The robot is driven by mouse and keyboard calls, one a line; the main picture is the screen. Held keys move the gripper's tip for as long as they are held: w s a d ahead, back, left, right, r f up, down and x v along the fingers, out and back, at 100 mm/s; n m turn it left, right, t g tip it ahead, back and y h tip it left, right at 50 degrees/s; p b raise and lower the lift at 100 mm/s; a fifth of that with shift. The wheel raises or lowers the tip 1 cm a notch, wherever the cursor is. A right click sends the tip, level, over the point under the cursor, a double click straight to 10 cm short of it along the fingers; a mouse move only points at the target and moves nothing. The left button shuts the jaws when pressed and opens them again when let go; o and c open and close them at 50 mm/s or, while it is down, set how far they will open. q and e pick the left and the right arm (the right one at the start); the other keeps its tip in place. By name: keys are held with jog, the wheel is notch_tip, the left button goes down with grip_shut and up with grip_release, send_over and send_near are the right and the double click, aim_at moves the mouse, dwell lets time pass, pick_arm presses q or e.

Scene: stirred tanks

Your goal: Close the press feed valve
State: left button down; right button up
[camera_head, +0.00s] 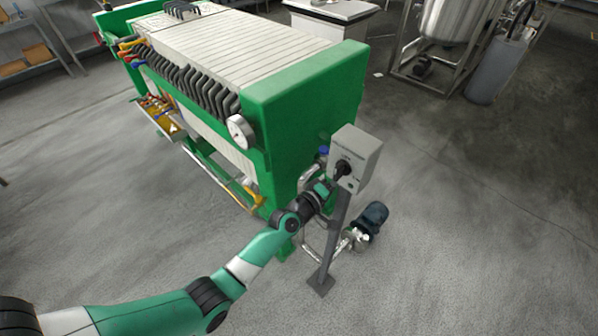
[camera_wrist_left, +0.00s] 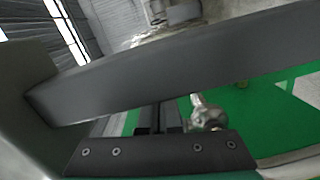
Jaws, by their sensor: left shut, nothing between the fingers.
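The press feed valve cannot be picked out for certain. A small blue part (camera_head: 323,150) shows on the pipework at the end of the green filter press (camera_head: 300,85), partly behind the control box. In the left wrist view a silver fitting (camera_wrist_left: 205,112) lies just right of my left gripper (camera_wrist_left: 160,118), in front of a green surface. The gripper's fingers are shut and empty, and a broad grey bar hides their tips. In the head view my left arm reaches in to the press end, and its gripper is largely hidden by the control box and post. My right gripper is not in view.
A grey control box (camera_head: 355,158) with a black knob stands on a tilted-looking post (camera_head: 331,245), close beside my left wrist. A pump motor (camera_head: 373,217) with pipes sits on the floor to its right. A steel tank (camera_head: 455,18) stands at back right. Open floor lies right.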

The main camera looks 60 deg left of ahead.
pick_arm(q)
jog(key=s+d+p, duration=0.1)
jog(key=s+p, duration=0.2)
jog(key=s, duration=0.8)
jog(key=shift+s+d+r, duration=0.2)
jog(key=shift+s+r, duration=0.05)
